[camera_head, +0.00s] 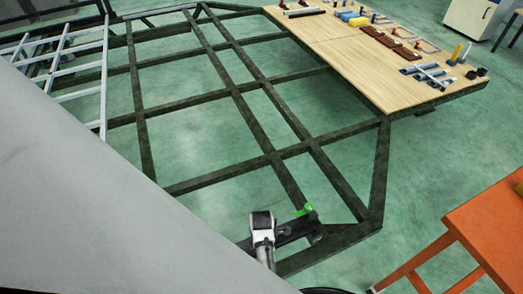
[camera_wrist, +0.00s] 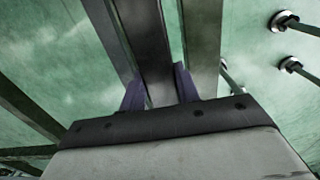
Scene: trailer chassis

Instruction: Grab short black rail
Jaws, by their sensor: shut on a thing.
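My gripper (camera_head: 310,224) is low at the near end of the dark trailer chassis (camera_head: 237,92), close to its near corner. Green parts show at its end in the head view. In the wrist view its two purplish fingers (camera_wrist: 160,90) stand on either side of a dark bar, which I take for the short black rail (camera_wrist: 145,45). The gripper is shut on it. The rail runs away from the palm. Its far end is out of view, and I cannot tell whether it touches the chassis. In the head view I cannot clearly separate the rail from the gripper and chassis bars.
A wooden board (camera_head: 350,60) on the chassis at the upper right holds tools and parts. An orange table (camera_head: 490,225) stands at the right. A pale ladder-like frame (camera_head: 80,60) lies at the left. Round-ended rods (camera_wrist: 285,20) show in the wrist view. Green floor lies between the bars.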

